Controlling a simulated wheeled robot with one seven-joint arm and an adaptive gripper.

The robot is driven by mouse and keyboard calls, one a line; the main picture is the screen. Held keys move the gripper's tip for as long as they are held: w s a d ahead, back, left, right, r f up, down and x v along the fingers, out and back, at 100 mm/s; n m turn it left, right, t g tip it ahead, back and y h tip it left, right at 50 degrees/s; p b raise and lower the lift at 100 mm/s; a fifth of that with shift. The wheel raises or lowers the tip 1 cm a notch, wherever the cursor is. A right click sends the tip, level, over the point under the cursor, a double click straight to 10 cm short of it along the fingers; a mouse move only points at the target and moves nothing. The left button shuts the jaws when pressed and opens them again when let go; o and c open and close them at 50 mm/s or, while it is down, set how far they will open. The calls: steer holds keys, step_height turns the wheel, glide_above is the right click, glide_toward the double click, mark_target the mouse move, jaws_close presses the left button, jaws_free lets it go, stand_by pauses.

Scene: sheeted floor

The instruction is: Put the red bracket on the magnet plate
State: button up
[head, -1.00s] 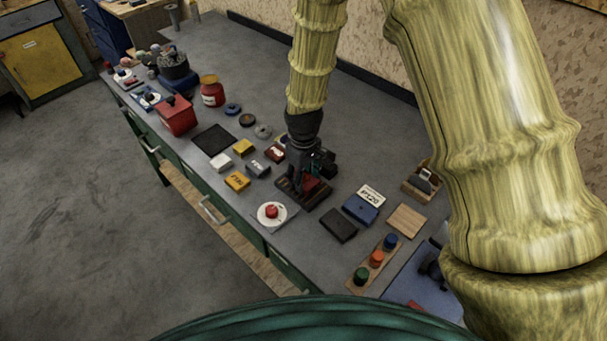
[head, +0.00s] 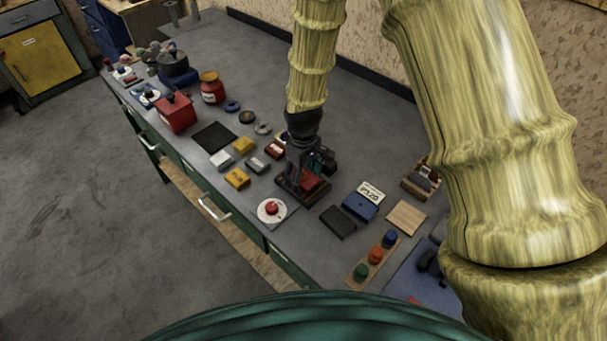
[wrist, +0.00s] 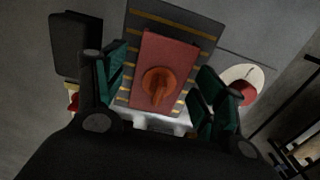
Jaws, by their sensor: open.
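The red bracket (head: 315,184) lies on the dark magnet plate (head: 292,191), partly hidden by my gripper in the head view. In the wrist view the bracket (wrist: 160,45) is a flat red piece with a round orange knob on it. It lies flat within the striped magnet plate (wrist: 200,22), roughly lined up with it. My gripper (wrist: 162,66) is open, with one green-padded finger on either side of the bracket and visible gaps to it. In the head view my gripper (head: 301,178) is just above the plate.
A red button on a white disc (head: 270,211) stands in front of the plate. A black block (head: 338,222) and a blue box (head: 360,207) lie to its right. Yellow, white and grey blocks (head: 237,179) lie to its left. The back of the bench is clear.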

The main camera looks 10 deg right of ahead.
step_height(320, 180, up, 12)
steer(key=b, duration=0.3)
steer(key=shift+b, duration=0.4)
stand_by(2.2)
